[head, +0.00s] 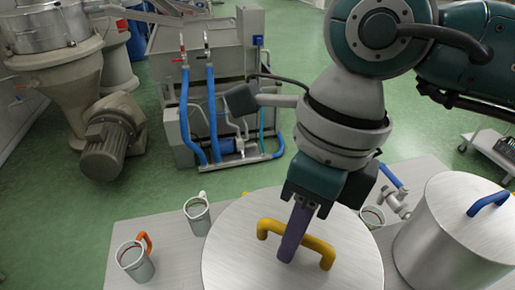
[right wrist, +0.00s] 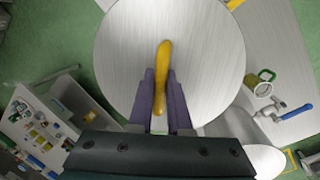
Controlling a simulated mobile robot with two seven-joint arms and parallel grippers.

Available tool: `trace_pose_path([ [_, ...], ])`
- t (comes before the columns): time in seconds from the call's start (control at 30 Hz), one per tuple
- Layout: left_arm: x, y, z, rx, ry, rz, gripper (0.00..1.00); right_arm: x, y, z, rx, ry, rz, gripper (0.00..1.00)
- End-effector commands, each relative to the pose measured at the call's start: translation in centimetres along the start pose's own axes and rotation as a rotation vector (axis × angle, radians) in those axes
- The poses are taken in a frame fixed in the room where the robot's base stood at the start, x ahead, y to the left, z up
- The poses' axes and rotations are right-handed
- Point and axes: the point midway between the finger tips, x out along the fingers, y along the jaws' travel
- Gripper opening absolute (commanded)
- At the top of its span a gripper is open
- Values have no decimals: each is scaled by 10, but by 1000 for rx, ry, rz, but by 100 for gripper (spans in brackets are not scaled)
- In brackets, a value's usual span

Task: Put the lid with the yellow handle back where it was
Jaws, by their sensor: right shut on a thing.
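The round brushed-metal lid (head: 235,260) has a yellow bar handle (head: 268,228) across its top. In the right wrist view the lid (right wrist: 205,50) fills the upper middle, with the yellow handle (right wrist: 163,70) upright between the fingers. My right gripper (head: 292,245) comes from above, its purple fingers shut on the yellow handle. What lies under the lid is hidden, and I cannot tell whether it rests on something or is held up. My left gripper is not in view.
A metal vessel (head: 450,245) with a blue handle (head: 488,203) stands at right. Mugs with a white handle (head: 197,216) and an orange handle (head: 136,262) stand on the table (head: 165,229) at left. Another mug (head: 371,217) and a blue-handled tap (head: 393,200) are right of the lid.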

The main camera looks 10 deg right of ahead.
Motion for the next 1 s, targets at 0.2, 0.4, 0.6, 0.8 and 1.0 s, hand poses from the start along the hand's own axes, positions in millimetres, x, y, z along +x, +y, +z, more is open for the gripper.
trace_pose_path([
  [0.2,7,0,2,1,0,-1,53,10,-2,0,26,-4,-3,0],
  [0.4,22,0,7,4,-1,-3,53,30,-4,-2,24,-3,-2,0],
  [0.6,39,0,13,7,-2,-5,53,54,-8,-5,23,-2,-2,0],
  [0.8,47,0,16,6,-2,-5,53,67,-10,-6,22,-3,-3,0],
  [1.0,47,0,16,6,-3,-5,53,67,-10,-6,21,-3,-3,0],
])
